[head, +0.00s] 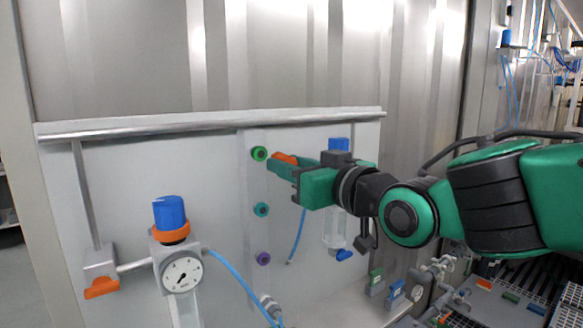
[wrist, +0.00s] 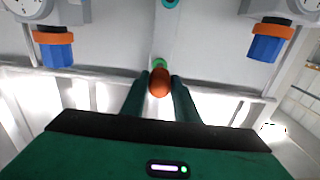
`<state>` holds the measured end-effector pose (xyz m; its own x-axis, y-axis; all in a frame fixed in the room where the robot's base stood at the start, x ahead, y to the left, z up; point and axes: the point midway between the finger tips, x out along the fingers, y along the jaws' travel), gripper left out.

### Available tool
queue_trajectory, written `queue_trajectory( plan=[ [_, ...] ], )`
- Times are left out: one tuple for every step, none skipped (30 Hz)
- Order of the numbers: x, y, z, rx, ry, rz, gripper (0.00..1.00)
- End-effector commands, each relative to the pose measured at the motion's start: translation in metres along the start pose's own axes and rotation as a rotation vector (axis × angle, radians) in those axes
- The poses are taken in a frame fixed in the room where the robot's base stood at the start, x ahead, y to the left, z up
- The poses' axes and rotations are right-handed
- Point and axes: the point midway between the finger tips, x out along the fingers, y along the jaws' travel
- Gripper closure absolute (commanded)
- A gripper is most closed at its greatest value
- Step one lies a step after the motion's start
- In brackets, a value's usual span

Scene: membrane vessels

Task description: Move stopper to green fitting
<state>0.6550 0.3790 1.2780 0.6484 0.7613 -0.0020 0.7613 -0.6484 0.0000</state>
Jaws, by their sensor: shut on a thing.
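The orange stopper (head: 286,159) is between the fingertips of my gripper (head: 283,166), which is shut on it. In the wrist view the stopper (wrist: 159,82) shows as a round orange end between the two green fingers (wrist: 160,92). The green fitting (head: 259,153) is a ring on the light panel, just left of the stopper in the head view. In the wrist view the green fitting (wrist: 159,63) shows just beyond the stopper, partly hidden by it. Whether stopper and fitting touch cannot be told.
A teal fitting (head: 261,210) and a purple fitting (head: 263,258) sit below on the same panel. A gauge (head: 181,274) with a blue knob (head: 170,213) stands at left. A blue hose (head: 233,273) runs below. A rail (head: 210,124) crosses above.

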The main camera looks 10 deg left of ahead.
Motion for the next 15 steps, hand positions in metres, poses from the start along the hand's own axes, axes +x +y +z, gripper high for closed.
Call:
queue_trajectory(
  plan=[
    [0.000, 0.001, 0.000, 0.000, 0.000, 0.001, 1.00],
    [0.000, 0.001, 0.000, 0.000, 0.000, 0.001, 1.00],
    [0.000, 0.001, 0.000, 0.000, 0.001, 0.002, 1.00],
    [0.000, 0.001, 0.000, 0.000, 0.001, 0.002, 1.00],
    [0.000, 0.002, 0.000, 0.000, 0.001, 0.002, 1.00],
    [0.001, 0.002, 0.000, 0.000, 0.001, 0.002, 1.00],
    [0.002, 0.002, 0.000, 0.000, 0.001, 0.003, 1.00],
    [0.003, 0.002, 0.000, 0.000, 0.001, 0.003, 1.00],
    [0.005, 0.002, 0.000, 0.000, 0.001, 0.003, 1.00],
    [0.007, 0.002, 0.000, 0.000, 0.001, 0.003, 1.00],
    [0.009, 0.002, 0.000, 0.000, 0.000, 0.003, 1.00],
    [0.012, 0.002, 0.001, 0.001, 0.000, 0.003, 1.00],
    [0.015, 0.002, 0.001, 0.001, 0.000, 0.003, 1.00],
    [0.017, 0.002, 0.000, 0.000, 0.000, 0.003, 1.00],
    [0.021, 0.002, 0.000, 0.000, 0.001, 0.003, 1.00]
  ],
)
